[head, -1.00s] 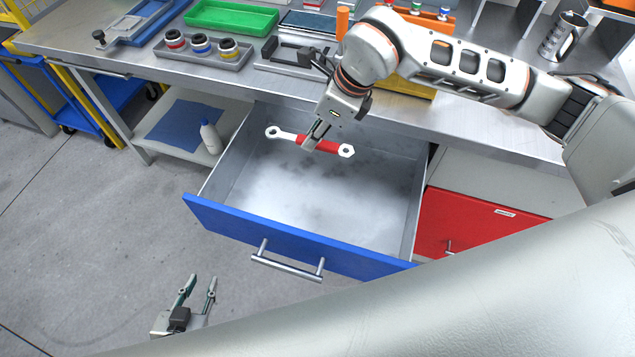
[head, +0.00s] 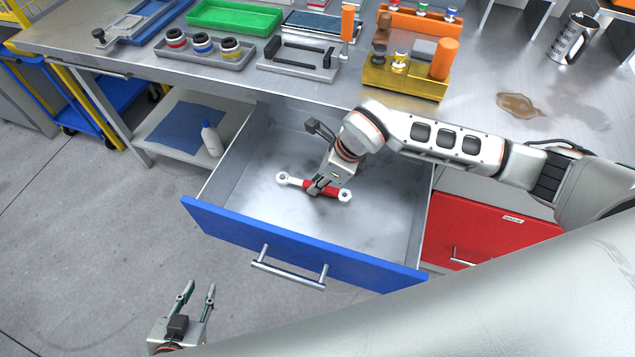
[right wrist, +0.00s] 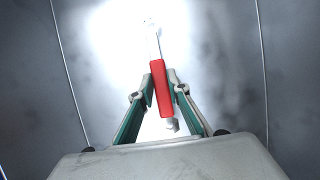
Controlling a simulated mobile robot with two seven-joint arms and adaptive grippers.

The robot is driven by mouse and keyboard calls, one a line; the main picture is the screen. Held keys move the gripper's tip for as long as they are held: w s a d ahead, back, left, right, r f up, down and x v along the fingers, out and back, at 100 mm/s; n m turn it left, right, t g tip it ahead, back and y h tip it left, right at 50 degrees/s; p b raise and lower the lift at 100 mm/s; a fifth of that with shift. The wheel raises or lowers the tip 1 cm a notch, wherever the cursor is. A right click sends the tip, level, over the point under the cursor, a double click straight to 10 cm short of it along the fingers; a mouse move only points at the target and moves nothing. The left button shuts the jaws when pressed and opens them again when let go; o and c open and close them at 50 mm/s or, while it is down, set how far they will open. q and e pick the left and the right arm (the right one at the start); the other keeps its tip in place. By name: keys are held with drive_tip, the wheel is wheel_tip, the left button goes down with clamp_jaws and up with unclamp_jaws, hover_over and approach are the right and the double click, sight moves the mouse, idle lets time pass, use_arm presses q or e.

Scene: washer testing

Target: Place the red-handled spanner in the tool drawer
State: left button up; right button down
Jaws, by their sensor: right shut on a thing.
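The red-handled spanner (head: 291,182) has a red grip and pale ring ends. My right gripper (head: 319,187) is shut on its red handle, inside the open tool drawer. In the right wrist view the red handle (right wrist: 162,75) sits between the two fingertips (right wrist: 162,88). The spanner is low in the drawer; I cannot tell whether it touches the floor. The drawer (head: 290,245) has a blue front, a metal handle and a grey, otherwise empty inside. My left gripper (head: 198,293) is open and empty above the floor, in front of the drawer.
The workbench top (head: 480,135) carries a green tray (head: 235,17), a tray of ringed parts (head: 205,55), a yellow holder (head: 403,85), a metal mug (head: 570,38) and a brown spill (head: 519,105). A red drawer (head: 485,230) is shut at the right. A white bottle (head: 211,140) stands on the lower shelf.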

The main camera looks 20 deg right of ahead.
drive_tip(key=shift+f, duration=0.4)
drive_tip(key=shift+r, duration=0.1)
drive_tip(key=c, duration=1.9)
unclamp_jaws()
